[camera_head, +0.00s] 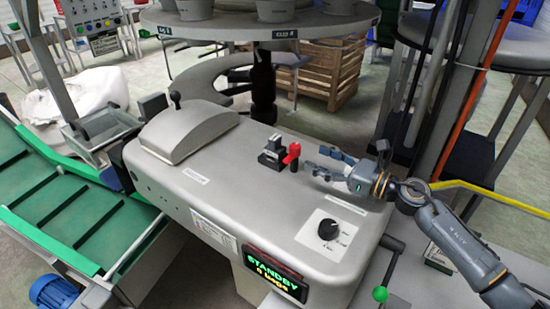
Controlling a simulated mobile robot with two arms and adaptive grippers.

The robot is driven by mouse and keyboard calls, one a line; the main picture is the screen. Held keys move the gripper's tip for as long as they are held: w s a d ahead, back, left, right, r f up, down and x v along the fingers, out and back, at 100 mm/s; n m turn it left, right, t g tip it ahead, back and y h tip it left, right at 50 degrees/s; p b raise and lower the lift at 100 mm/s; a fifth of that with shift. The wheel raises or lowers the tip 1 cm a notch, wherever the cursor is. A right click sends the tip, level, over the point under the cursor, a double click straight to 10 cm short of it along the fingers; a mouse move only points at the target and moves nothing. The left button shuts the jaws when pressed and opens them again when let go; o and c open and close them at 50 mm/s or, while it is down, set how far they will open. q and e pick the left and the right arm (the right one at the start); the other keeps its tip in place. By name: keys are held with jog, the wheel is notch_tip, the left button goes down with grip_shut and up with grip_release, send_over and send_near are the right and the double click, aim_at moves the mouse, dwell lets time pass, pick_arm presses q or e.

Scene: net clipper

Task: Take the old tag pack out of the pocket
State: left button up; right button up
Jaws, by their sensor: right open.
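A small dark grey holder (270,160) stands on top of the grey clipper machine (240,205), near its far edge. It looks like the pocket, and a small blue-grey block shows at its top; I cannot tell whether that is the tag pack. A red lever (292,153) stands upright at the holder's right side. My right gripper (320,160) is open just right of the red lever, above the machine top, its fingers pointing left. It appears apart from the lever and holder, with nothing visible between its fingers. My left gripper is not in view.
A dial (328,229) and a lit STANDBY display (274,276) are at the machine's front right. A rounded hood (188,132) with a lever covers its left. A green conveyor (80,215) runs along the left. A round table (260,25) stands behind. The middle top is clear.

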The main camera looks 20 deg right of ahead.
jog(key=p, duration=0.2)
send_near(278, 141)
jog(key=x, duration=0.4)
jog(key=shift+f, duration=0.15)
jog(key=p+x, duration=0.2)
jog(key=x, duration=0.3)
jog(key=shift+w, duration=0.1)
jog(key=shift+w+a+f, duration=0.1)
jog(key=shift+w+a, duration=0.05)
jog(key=shift+w, duration=0.05)
jog(key=shift+c, duration=0.7)
grip_shut()
